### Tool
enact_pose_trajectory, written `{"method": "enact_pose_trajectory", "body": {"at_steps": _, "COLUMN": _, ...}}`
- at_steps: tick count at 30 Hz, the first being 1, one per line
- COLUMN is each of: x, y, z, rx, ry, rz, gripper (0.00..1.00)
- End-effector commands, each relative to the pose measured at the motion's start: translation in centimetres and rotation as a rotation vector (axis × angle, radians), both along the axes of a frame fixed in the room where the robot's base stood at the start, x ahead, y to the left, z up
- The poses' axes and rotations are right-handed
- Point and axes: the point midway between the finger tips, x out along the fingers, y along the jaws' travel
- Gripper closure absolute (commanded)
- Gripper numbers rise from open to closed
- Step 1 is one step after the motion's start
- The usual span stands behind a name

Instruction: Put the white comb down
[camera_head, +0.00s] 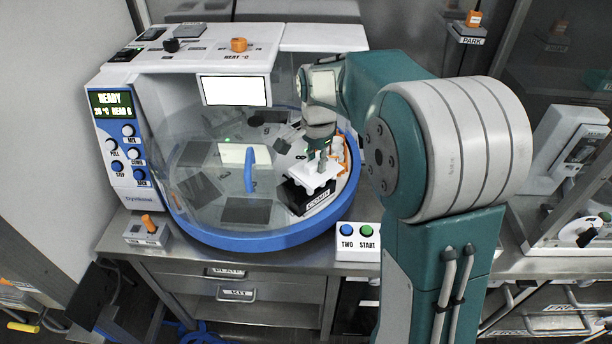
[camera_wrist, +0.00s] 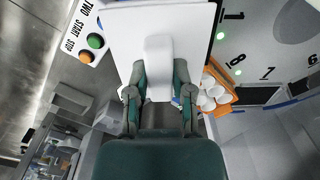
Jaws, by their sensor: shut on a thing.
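The white comb (camera_head: 312,174) is a flat white piece with an upright grip, at the right side of the round machine's deck in the head view. My gripper (camera_head: 321,150) points down and is shut on its grip. In the wrist view the comb (camera_wrist: 125,30) fills the top middle, with its grip between the two fingers of my gripper (camera_wrist: 158,78). A black labelled block (camera_head: 297,196) lies directly under the comb. I cannot tell whether the comb rests on it or hangs just above it.
The blue-rimmed round machine (camera_head: 250,240) has a clear cover with a blue handle (camera_head: 250,168). An orange rack (camera_wrist: 216,92) with white round pieces stands close beside my gripper. A TWO/START button box (camera_head: 357,243) stands at the front right. A control panel (camera_head: 122,140) is at left.

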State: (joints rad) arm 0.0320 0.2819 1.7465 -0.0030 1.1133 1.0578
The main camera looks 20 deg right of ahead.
Motion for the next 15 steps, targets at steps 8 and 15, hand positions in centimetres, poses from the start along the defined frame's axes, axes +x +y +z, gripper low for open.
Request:
{"method": "enact_pose_trajectory", "body": {"at_steps": 8, "x": 2.3, "y": 1.1, "z": -3.1, "rx": 0.001, "ry": -0.002, "rz": 0.000, "gripper": 1.00}}
{"method": "enact_pose_trajectory", "body": {"at_steps": 15, "x": 2.9, "y": 1.6, "z": -5.7, "rx": -0.001, "ry": 0.003, "rz": 0.000, "gripper": 1.00}}
